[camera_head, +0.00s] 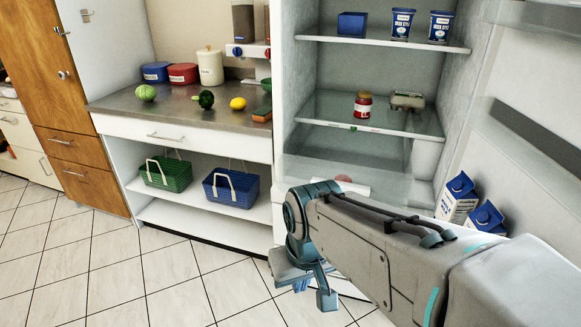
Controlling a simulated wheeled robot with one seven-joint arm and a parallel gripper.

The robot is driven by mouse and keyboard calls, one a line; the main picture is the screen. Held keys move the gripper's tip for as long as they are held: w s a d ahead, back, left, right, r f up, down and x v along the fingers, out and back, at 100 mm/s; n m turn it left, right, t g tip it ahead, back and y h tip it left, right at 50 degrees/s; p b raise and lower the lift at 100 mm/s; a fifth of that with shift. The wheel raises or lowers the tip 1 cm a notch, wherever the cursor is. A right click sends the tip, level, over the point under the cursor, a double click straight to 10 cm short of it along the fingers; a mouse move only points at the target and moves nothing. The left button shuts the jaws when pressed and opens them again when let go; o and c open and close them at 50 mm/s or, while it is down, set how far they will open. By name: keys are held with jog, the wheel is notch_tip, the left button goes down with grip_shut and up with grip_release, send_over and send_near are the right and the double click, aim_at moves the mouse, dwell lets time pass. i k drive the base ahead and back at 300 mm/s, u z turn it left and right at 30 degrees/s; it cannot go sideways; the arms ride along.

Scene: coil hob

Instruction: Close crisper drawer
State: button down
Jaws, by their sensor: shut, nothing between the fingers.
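The fridge (450,60) stands open, with its door to the right. Its crisper drawer (308,172) shows as a translucent bin below the lowest glass shelf. A reddish round shape and a pale flat edge show at the drawer's front. My arm covers the drawer's lower front and right side, so how far it stands out is hard to tell. My gripper (312,287) hangs at the arm's end, low in front of the fridge and below the drawer. It is shut and empty. Contact with the drawer cannot be seen.
Two blue-and-white cartons (458,196) stand in the door at right. A counter (130,103) with vegetables stands at left, baskets (232,190) below. Tiled floor (130,275) is clear at left.

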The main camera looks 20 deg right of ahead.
aim_at(364, 190)
jog(key=z, duration=1.15)
jog(key=i, duration=1)
